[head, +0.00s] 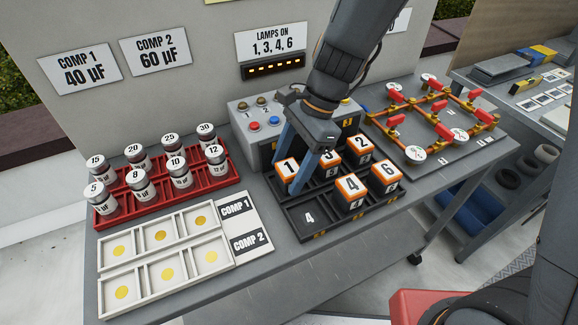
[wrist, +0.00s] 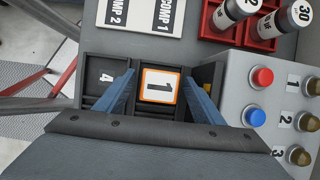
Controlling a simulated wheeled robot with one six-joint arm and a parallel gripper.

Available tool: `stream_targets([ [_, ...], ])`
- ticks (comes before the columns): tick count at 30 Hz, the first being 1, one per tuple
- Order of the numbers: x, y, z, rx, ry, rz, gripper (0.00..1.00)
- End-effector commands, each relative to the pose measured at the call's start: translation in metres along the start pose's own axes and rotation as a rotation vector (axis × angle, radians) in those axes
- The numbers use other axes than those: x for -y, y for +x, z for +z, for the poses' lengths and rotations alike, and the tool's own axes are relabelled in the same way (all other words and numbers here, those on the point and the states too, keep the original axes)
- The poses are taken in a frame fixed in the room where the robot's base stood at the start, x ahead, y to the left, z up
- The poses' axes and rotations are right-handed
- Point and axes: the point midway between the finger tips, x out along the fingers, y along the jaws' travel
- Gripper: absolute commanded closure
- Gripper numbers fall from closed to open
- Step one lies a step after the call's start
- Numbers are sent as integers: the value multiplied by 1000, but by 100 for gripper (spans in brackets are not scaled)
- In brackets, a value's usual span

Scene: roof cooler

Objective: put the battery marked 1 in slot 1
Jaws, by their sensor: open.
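The battery marked 1 (head: 287,168) has a white top with an orange border and a black body. It stands upright in the back-left compartment of the black tray (head: 318,233), next to the empty slot marked 4 (head: 309,217). It also shows in the wrist view (wrist: 159,86). Its compartment's number is hidden under it. My gripper (wrist: 158,80) is open, with one blue finger on each side of this battery. Small gaps show in the wrist view; I cannot tell whether either finger touches it.
A grey button box (head: 239,108) is close behind. A red capacitor rack (head: 220,183) and a white tray (head: 185,244) are left; a valve board (head: 459,143) is right.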

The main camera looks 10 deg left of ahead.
Motion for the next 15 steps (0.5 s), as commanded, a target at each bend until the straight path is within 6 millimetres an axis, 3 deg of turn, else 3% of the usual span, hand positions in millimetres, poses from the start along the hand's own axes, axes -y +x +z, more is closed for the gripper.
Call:
stream_targets([
  [7,1,-12,1,0,-1,-4,38],
  [15,2,-64,0,-1,-1,-7,38],
])
